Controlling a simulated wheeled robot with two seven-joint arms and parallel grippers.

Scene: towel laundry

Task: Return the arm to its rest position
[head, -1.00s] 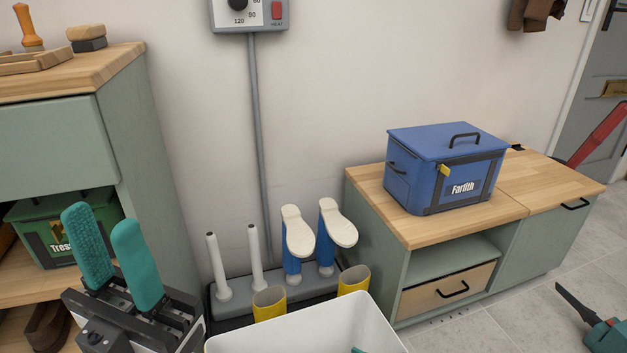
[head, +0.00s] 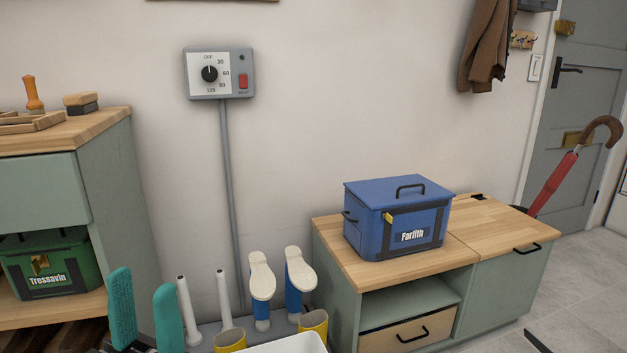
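My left gripper (head: 144,318) shows at the bottom left of the head view. Its two teal fingers stand upright and apart, with nothing seen between them. Its base is cut off by the bottom edge. It appears in front of the green cabinet and left of the boot dryer's white pipes (head: 188,312). My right gripper is outside the view.
A blue Farlith box (head: 365,238) sits on the low bench (head: 505,225). Blue boots with white soles (head: 262,277) and yellow boots (head: 230,340) stand by a white bin (head: 290,346). A green Tressavin box (head: 75,275) sits in the left cabinet. A timer (head: 220,73) hangs on the wall.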

